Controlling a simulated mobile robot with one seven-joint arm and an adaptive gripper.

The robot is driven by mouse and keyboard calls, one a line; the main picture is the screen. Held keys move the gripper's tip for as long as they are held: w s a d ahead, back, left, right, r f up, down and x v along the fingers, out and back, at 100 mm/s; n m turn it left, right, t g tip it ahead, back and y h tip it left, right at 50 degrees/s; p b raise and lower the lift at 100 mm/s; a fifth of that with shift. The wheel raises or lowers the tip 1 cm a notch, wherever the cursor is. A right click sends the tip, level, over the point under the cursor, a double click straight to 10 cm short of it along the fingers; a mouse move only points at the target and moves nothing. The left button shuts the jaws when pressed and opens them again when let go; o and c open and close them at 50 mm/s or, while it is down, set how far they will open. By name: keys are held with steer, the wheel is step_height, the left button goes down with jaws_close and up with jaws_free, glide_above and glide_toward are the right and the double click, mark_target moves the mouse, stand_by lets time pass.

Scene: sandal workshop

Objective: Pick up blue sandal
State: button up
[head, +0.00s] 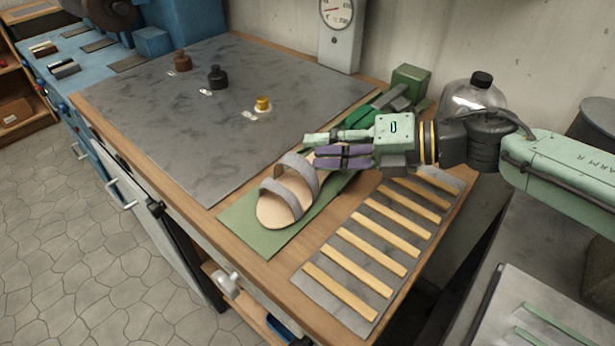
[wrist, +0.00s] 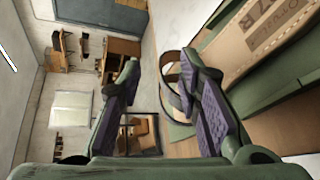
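A sandal (head: 283,200) with a tan sole and grey straps lies on a green mat (head: 242,222) on the bench. No plainly blue sandal shows; the straps look grey. My gripper (head: 318,148) is at the sandal's far right end, level with the straps, its fingers pointing left. In the wrist view my gripper (wrist: 158,66) is open, with a wide gap between the purple finger pads. The sandal (wrist: 262,40) shows at the right there, with lettering on its sole. A strap loop stands beside and partly behind the right finger. I cannot tell whether they touch.
A slatted rack (head: 360,270) lies right of the mat. A gauge (head: 340,30), green block (head: 411,80) and glass jar (head: 473,95) stand at the back.

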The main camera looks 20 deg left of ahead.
mark_target(290, 154)
steer(key=x, duration=0.2)
steer(key=b+x, duration=0.1)
steer(key=x, duration=0.1)
steer(key=shift+s+d+f, duration=0.1)
steer(key=shift+d+f, duration=0.05)
steer(key=shift+f, duration=0.15)
steer(key=shift+c, duration=0.2)
jaws_close()
